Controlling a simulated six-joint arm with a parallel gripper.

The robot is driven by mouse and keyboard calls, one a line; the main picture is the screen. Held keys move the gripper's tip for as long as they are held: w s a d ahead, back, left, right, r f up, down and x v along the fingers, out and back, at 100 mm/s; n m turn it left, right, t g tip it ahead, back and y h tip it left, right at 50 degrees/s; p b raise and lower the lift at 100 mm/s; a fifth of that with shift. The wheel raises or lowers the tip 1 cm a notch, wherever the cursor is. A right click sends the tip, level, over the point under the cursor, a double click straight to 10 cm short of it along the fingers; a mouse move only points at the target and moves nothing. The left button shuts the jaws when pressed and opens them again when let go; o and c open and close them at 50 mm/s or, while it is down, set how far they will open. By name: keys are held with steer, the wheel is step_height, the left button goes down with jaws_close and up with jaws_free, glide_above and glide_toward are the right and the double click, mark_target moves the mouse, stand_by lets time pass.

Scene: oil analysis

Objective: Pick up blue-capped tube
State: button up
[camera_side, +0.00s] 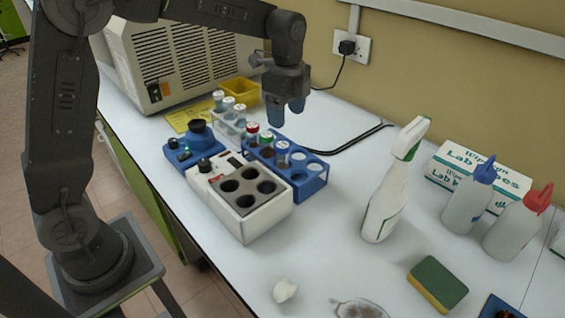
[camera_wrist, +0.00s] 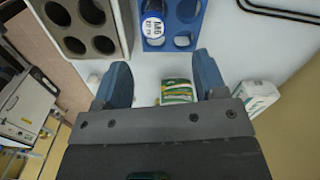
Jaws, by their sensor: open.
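The blue-capped tube (camera_side: 282,152) stands upright in the blue rack (camera_side: 312,185), in front of a green-capped tube (camera_side: 267,142) and a red-capped tube (camera_side: 252,133). In the wrist view, the blue-capped tube (camera_wrist: 153,28) shows from above with a white label on its cap, in the blue rack (camera_wrist: 184,36). My gripper (camera_side: 286,108) points down with its two blue fingers apart and empty, higher than the rack and behind it. In the wrist view, my gripper (camera_wrist: 162,72) has its fingers spread below the tube's cap in the picture, not around it.
A white block with dark wells (camera_side: 245,195) adjoins the rack on the left. A white rack with several tubes (camera_side: 230,115) and a yellow bin (camera_side: 240,92) stand behind. A spray bottle (camera_side: 388,195) stands right, with clear table between.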

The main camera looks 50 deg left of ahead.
mark_target(282, 145)
step_height(282, 145, down, 5)
steer(key=shift+f, duration=0.2)
steer(key=shift+s+a+f, duration=0.1)
steer(key=shift+s+f, duration=0.15)
steer(key=shift+f, duration=1.15)
steer(key=shift+s+f, duration=0.2)
steer(key=shift+f, duration=1.15)
steer(key=c, duration=1)
